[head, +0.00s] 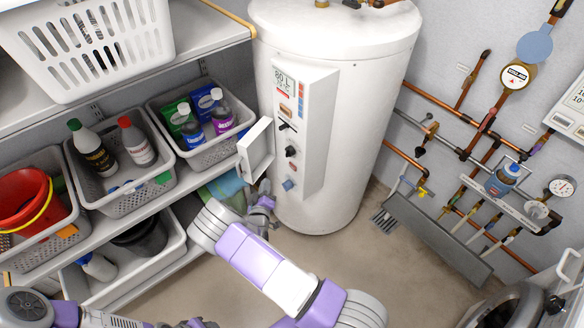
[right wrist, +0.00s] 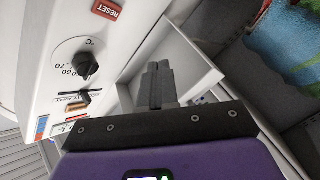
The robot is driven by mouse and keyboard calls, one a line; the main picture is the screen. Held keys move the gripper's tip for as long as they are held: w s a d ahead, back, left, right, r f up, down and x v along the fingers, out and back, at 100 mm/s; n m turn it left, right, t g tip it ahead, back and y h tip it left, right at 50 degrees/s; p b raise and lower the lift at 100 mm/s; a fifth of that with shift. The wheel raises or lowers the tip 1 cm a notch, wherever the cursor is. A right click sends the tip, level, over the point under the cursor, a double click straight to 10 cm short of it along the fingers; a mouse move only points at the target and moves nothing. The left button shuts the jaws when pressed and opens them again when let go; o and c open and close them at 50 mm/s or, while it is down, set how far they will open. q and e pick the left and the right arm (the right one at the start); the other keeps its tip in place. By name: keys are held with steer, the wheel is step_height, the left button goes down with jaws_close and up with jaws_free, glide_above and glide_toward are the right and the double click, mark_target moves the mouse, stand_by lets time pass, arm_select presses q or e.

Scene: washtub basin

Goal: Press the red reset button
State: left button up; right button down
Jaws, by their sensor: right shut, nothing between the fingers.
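The white water heater (head: 335,120) stands at the back with a control panel (head: 312,110) on its front. A red RESET marking (right wrist: 107,10) is at the top edge of the right wrist view, on the white panel past the black dial (right wrist: 87,66). Whether the marking is the button itself or a label, I cannot tell. My right gripper (right wrist: 158,80) is shut and empty, its fingertips apart from the marking. In the head view it is low beside the panel (head: 264,196), partly hidden by my arm. My left arm enters at the bottom left; its fingers are not visible.
An open white flap (head: 256,150) juts from the panel's left side, close to my right gripper. Shelves with a grey bottle bin (head: 120,205) stand at the left. Floor in front is mostly bare.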

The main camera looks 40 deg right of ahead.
mark_target(289, 164)
steer(key=d, duration=0.8)
steer(key=shift+w+d, duration=0.3)
steer(key=shift+w, duration=0.05)
steer(key=shift+d, duration=0.1)
stand_by(1.7)
steer(key=shift+d, duration=0.35)
steer(key=shift+d, duration=0.4)
stand_by(0.7)
steer(key=shift+a, duration=0.1)
steer(key=shift+a+b, duration=0.35)
steer(key=shift+a, duration=0.35)
